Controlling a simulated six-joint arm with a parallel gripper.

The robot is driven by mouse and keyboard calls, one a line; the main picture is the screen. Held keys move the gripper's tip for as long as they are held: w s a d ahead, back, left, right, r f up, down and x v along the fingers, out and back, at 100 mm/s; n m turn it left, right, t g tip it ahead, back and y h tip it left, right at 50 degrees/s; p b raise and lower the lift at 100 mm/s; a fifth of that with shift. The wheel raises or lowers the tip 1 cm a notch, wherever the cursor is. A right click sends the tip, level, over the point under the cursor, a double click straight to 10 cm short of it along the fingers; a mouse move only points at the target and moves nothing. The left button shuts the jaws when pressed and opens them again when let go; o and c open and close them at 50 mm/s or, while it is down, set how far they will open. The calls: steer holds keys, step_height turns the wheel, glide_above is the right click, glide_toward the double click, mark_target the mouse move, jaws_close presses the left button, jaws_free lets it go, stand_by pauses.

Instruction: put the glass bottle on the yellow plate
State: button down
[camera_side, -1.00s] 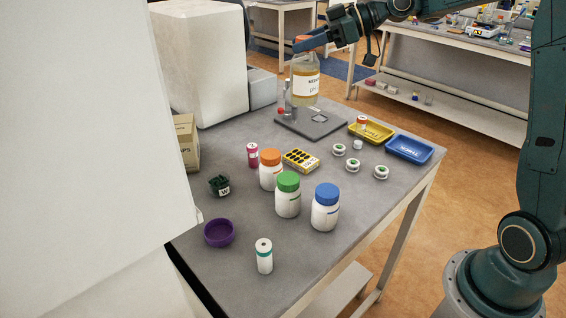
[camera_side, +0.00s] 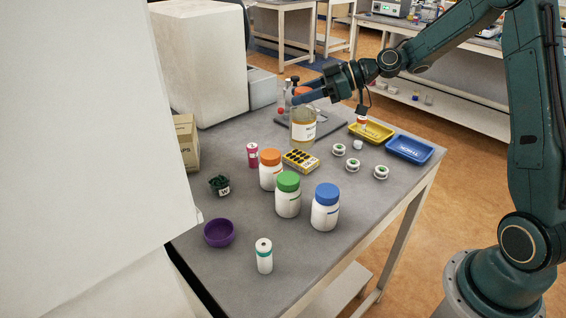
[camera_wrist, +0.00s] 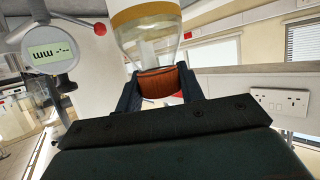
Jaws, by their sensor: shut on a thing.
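The glass bottle (camera_side: 303,131) holds amber liquid and has a white label and an orange cap. My gripper (camera_side: 301,96) is shut on its cap, and the bottle hangs upright below the fingers. The wrist view shows the orange-brown cap (camera_wrist: 160,84) between both fingers (camera_wrist: 160,90), with the bottle (camera_wrist: 147,37) beyond. I cannot tell whether its base touches the table. The yellow plate (camera_side: 381,132), a shallow rimmed tray, lies to the right of the bottle, apart from it. A small red-capped vial stands at its left end.
A blue tray (camera_side: 410,150) lies right of the yellow plate. A dark-based gauge stand (camera_side: 330,121) is behind the bottle; its gauge (camera_wrist: 52,48) shows in the wrist view. A yellow vial rack (camera_side: 300,161), white spools and capped jars (camera_side: 288,196) stand in front.

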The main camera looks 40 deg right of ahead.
mark_target(304, 109)
steer(key=shift+f, duration=2.2)
steer(key=c, duration=0.9)
jaws_free()
steer(key=shift+d, duration=0.1)
steer(key=v, duration=1.2)
